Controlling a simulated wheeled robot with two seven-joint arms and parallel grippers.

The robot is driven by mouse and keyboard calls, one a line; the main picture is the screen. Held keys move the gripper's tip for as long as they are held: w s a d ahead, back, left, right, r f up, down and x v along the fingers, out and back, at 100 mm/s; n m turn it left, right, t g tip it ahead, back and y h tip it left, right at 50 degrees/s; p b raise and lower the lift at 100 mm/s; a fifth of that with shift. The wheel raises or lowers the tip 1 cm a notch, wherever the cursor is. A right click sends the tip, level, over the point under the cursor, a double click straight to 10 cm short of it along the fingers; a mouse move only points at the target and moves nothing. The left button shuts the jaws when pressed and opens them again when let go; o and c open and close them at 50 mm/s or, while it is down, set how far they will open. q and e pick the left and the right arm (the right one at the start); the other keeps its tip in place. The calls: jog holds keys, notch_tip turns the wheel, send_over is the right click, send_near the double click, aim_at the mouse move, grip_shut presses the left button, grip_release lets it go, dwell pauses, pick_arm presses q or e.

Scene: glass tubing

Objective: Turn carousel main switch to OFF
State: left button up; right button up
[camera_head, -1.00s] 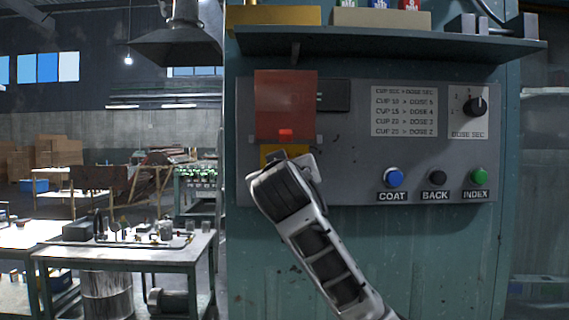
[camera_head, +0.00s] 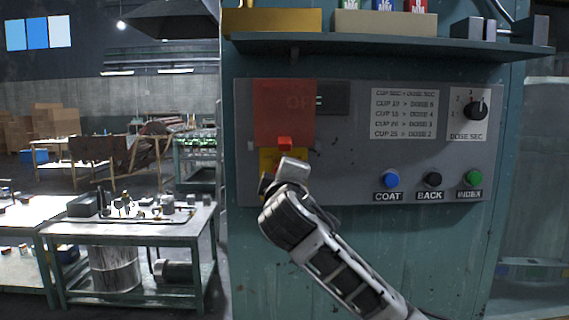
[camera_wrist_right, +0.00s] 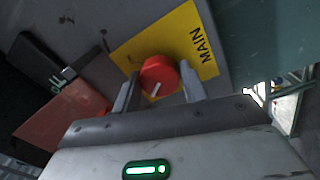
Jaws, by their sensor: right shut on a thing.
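The carousel main switch is a round red knob (camera_wrist_right: 159,72) with a white pointer line, on a yellow plate marked MAIN (camera_wrist_right: 190,45) in the right wrist view. My right gripper (camera_wrist_right: 160,88) is shut on the knob, one finger on each side. In the head view my right gripper (camera_head: 284,176) is at the yellow plate (camera_head: 267,160) and hides the knob. A red see-through cover (camera_head: 270,112) is raised above the plate, with a small red tab (camera_head: 284,143) below. A black display (camera_head: 335,98), partly behind the cover, shows letters like OFF. My left gripper is not in view.
The grey panel (camera_head: 350,150) also carries blue COAT (camera_head: 391,179), black BACK (camera_head: 432,179) and green INDEX (camera_head: 474,177) buttons and a black dose dial (camera_head: 475,110). A shelf (camera_head: 390,43) juts out above. Workbenches stand at the left.

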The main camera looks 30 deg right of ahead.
jog(key=shift+n+p, duration=0.75)
jog(key=shift+n, duration=0.25)
jog(key=o, duration=1)
jog(key=shift+s+a, duration=0.1)
jog(key=shift+s, duration=0.05)
jog(key=b+v, duration=0.2)
jog(key=v, duration=1.3)
jog(key=shift+s+a, duration=0.15)
jog(key=shift+s, duration=0.2)
jog(key=shift+f, duration=0.15)
